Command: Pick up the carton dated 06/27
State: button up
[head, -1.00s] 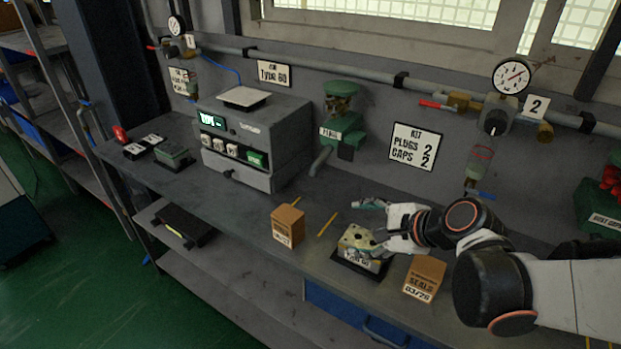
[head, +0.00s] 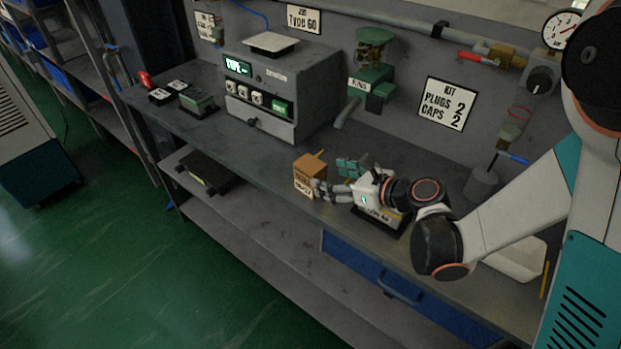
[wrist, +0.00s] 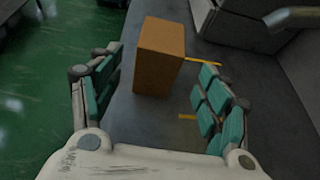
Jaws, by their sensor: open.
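An orange-brown carton (head: 309,174) stands upright on the grey bench near its front edge in the head view. Its front label is too small to read surely. In the wrist view the carton (wrist: 160,55) stands ahead, between the lines of my two fingers and slightly nearer the left one. My gripper (head: 333,177) is open, just right of the carton in the head view. In the wrist view my teal-padded fingers (wrist: 160,92) are spread wide with nothing held between them. The carton's far side is hidden.
A valve block (head: 384,217) sits on a dark plate beneath my wrist. A yellow strip (wrist: 203,62) lies by the carton. A grey tester (head: 280,92) stands farther back left. A white tray (head: 518,262) lies to the right. The bench between carton and tester is clear.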

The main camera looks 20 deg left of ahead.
aim_at(311, 173)
jog(key=b+x, duration=0.2)
jog(key=x, duration=0.6)
jog(key=shift+a, duration=0.1)
jog(key=shift+s, duration=0.1)
jog(key=shift+c, duration=0.6)
jog(key=c, duration=1.2)
